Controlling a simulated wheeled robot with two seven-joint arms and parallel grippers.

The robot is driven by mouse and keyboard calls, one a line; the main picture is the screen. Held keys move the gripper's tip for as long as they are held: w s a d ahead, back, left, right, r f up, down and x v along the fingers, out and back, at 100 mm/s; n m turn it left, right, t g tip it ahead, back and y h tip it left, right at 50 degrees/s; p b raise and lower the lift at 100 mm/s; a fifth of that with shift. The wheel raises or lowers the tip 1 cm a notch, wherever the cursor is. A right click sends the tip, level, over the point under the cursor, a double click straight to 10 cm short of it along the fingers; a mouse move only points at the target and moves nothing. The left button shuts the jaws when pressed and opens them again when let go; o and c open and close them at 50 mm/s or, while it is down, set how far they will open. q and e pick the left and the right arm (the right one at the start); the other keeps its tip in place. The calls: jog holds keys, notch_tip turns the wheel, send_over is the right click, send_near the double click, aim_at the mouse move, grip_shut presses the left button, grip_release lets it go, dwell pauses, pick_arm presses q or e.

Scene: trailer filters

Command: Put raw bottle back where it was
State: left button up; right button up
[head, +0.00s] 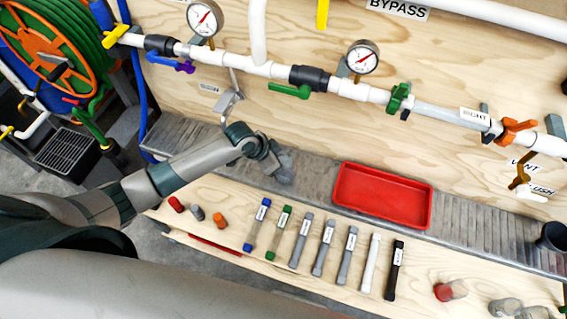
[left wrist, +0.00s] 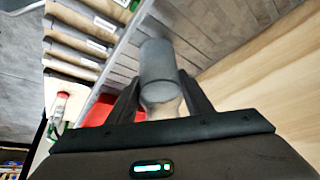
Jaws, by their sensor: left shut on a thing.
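My left gripper (left wrist: 160,103) is shut on a grey-capped bottle (left wrist: 157,65), with the clear part of the bottle between the fingers and the grey end pointing away from me. No label on it can be read. In the head view my left gripper (head: 272,158) is over the grey ribbed strip behind the wooden bench, left of the red tray, and largely hides the bottle. At the bench's right end stand a red-capped bottle (head: 446,291) and grey-topped bottles (head: 505,307). My right gripper is not in view.
A row of labelled filter tubes (head: 327,247) lies mid-bench. Red, grey and orange small pieces (head: 197,212) lie to its left. The red tray (head: 385,222) looks empty. Pipes with gauges and valves (head: 290,75) run along the wooden wall. A dark cup (head: 553,236) stands far right.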

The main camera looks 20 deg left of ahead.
pick_arm(q)
jog(key=shift+f, duration=0.1)
jog(key=o, duration=1.2)
jog(key=shift+o, duration=0.8)
jog(key=b+v, duration=0.1)
jog(key=v, duration=1.1)
jog(key=shift+b, duration=0.3)
jog(key=shift+d, duration=0.1)
